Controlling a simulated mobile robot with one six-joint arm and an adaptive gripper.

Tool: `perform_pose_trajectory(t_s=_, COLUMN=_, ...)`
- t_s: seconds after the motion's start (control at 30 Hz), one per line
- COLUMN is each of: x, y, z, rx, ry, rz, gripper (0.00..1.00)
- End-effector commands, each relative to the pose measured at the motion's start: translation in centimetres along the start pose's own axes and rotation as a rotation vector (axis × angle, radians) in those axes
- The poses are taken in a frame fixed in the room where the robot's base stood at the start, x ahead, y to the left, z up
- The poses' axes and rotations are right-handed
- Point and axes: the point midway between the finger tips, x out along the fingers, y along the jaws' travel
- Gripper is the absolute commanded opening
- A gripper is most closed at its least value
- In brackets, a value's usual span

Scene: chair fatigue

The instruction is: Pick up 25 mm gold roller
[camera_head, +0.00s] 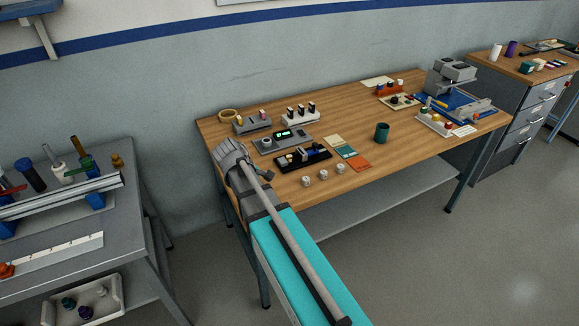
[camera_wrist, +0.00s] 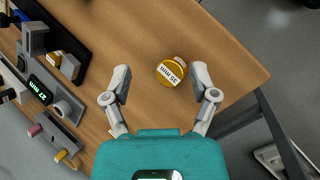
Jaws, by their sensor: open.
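A gold roller (camera_wrist: 171,74) with a pale label lies on the wooden table in the wrist view. The rotated label seems to read 35 mm. A smaller gold part (camera_wrist: 181,61) shows right behind it; I cannot tell if it is a separate piece. My gripper (camera_wrist: 164,81) is open and empty, its fingertips at either side of the gold roller in the picture, the right one closer. Contact is not visible. In the head view my arm hides this table corner, and I cannot make out the fingers or this roller there.
The wooden table's (camera_head: 360,95) front edge and corner are near the gripper. A display unit (camera_wrist: 41,92) reading 27 mm, a black tray (camera_wrist: 68,28) and a holder with pink and yellow pieces stand left. Several small pale cylinders (camera_head: 323,174) and a green cup (camera_head: 382,132) stand farther right.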

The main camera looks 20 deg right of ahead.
Motion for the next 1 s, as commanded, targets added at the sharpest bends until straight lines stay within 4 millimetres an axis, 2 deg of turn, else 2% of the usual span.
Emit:
perform_pose_trajectory(t_s=0.03, x=1.0, y=1.4, z=-1.9, rx=-0.072, ry=-0.040, rz=0.042, gripper=0.76)
perform_pose_trajectory(t_s=0.2, x=1.7, y=5.3, z=-4.6, rx=-0.326, ry=-0.203, rz=0.165, gripper=0.76)
perform_pose_trajectory(t_s=0.4, x=1.5, y=9.3, z=-7.7, rx=-0.587, ry=-0.415, rz=0.255, gripper=0.76)
perform_pose_trajectory(t_s=0.5, x=1.1, y=10.6, z=-8.8, rx=-0.680, ry=-0.504, rz=0.276, gripper=0.76)
perform_pose_trajectory(t_s=0.7, x=0.3, y=12.0, z=-9.9, rx=-0.782, ry=-0.609, rz=0.290, gripper=0.76)
perform_pose_trajectory(t_s=1.0, x=0.0, y=12.1, z=-9.9, rx=-0.799, ry=-0.626, rz=0.291, gripper=0.76)
